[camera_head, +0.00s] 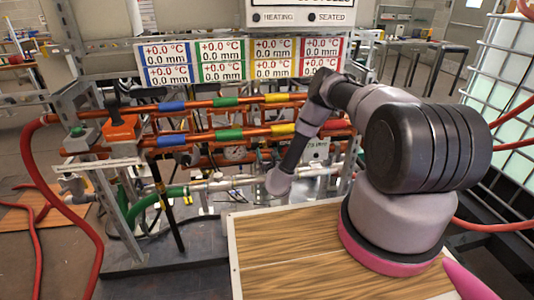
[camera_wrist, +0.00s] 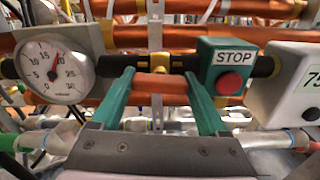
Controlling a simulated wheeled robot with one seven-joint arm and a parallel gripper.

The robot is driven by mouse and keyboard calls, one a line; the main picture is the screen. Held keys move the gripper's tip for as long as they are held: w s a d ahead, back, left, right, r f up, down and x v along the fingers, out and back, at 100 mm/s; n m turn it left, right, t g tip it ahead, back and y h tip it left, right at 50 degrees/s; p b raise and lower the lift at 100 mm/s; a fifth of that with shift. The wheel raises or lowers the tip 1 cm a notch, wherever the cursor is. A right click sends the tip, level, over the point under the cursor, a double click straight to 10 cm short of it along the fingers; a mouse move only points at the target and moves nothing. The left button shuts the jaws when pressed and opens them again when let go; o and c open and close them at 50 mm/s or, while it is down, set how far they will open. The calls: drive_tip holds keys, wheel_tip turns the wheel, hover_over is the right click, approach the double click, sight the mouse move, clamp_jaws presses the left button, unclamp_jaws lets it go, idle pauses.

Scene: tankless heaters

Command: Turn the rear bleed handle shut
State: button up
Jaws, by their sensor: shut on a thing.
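My gripper (camera_wrist: 161,80) shows in the wrist view with two green fingers reaching forward. It is shut on a short orange-red bar (camera_wrist: 160,86) that lies crosswise between the fingertips; it seems to be the rear bleed handle. A brass-yellow fitting (camera_wrist: 159,63) on a black pipe sits just behind the bar. How far the handle is turned I cannot tell. In the head view my arm reaches in among the pipes, and the fingers and handle cannot be made out.
A round dial gauge (camera_wrist: 53,70) stands left of the fingers. A green box with a red STOP button (camera_wrist: 230,83) stands close to the right finger. A white display box (camera_wrist: 290,85) is farther right. Copper pipes (camera_head: 235,117) cross the rig. A wooden board (camera_head: 285,250) lies in front.

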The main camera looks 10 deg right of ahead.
drive_tip(key=shift+m, duration=0.3)
drive_tip(key=m, duration=0.7)
drive_tip(key=shift+f, duration=0.1)
drive_tip(key=m, duration=0.4)
drive_tip(key=shift+s+m, duration=0.1)
drive_tip(key=shift+m, duration=2.1)
drive_tip(key=o, duration=1.2)
drive_tip(key=shift+o, duration=0.2)
drive_tip(key=s, duration=1)
drive_tip(key=shift+s, duration=0.4)
